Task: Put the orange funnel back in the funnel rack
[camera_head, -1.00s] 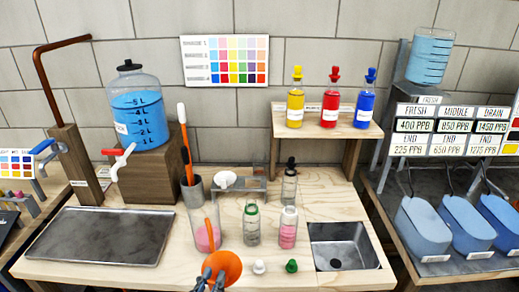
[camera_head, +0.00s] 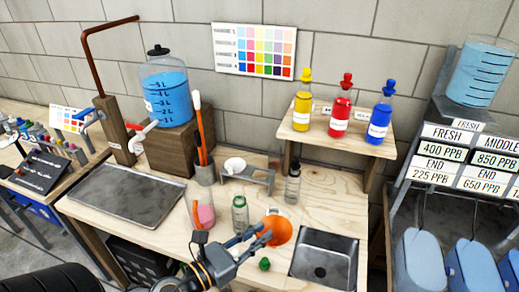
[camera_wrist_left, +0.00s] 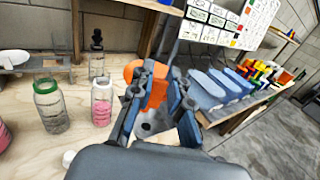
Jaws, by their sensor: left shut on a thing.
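The orange funnel (camera_head: 280,230) is held by my left gripper (camera_head: 262,237), above the bench between the green-capped bottle and the sink. In the left wrist view the orange funnel (camera_wrist_left: 131,71) shows between the two fingers of the left gripper (camera_wrist_left: 157,82), which is shut on it. The funnel rack (camera_head: 262,178) is a grey stand behind the bottles, with a white funnel (camera_head: 235,165) in it. The rack (camera_wrist_left: 42,68) also shows at the left of the left wrist view, apart from the gripper. My right gripper is not in view.
A green-capped bottle (camera_head: 240,215), a beaker with pink liquid (camera_head: 204,214) and a dark-topped dropper bottle (camera_head: 292,186) stand nearby. A pink-liquid bottle (camera_wrist_left: 102,103) is close to the gripper. A green cap (camera_head: 264,264) lies in front; the sink (camera_head: 325,258) is at right.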

